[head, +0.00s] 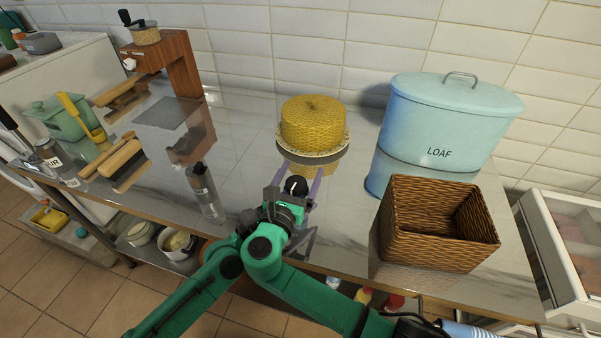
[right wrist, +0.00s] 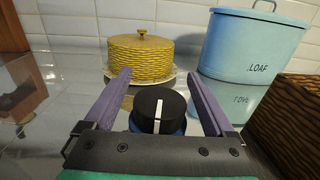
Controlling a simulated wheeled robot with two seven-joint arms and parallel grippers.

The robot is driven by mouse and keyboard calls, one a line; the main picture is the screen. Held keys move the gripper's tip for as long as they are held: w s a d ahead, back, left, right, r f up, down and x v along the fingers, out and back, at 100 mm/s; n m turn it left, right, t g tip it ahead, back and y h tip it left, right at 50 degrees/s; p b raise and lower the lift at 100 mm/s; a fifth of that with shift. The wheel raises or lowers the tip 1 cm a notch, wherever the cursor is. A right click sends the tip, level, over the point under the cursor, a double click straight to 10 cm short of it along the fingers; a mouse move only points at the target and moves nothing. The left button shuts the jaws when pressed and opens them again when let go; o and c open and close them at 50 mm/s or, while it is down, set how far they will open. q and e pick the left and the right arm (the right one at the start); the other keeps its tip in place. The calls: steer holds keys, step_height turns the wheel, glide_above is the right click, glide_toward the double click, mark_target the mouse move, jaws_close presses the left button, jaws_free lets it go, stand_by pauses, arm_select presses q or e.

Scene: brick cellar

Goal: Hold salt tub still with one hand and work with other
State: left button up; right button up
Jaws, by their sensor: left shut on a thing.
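The salt tub, with a round black lid (head: 296,186) marked by a white line, is partly hidden by my grippers in the head view. In the right wrist view its lid (right wrist: 160,108) stands between my right fingers, with a bit of blue below the lid. My right gripper (head: 301,170) is open, its purple fingers spread on either side of the lid; they also show in the right wrist view (right wrist: 158,78). My left gripper (head: 302,240) is lower, partly hidden behind my right arm, shut on the tub. The tub's lower part is hidden.
A yellow woven-look cake dome (head: 312,122) stands behind the grippers. A blue loaf bin (head: 445,115) and a brown wicker basket (head: 415,228) are at right. A wooden grinder stand (head: 183,62) and green pot (head: 62,118) are further left.

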step_height(320, 180, up, 10)
stand_by(0.5)
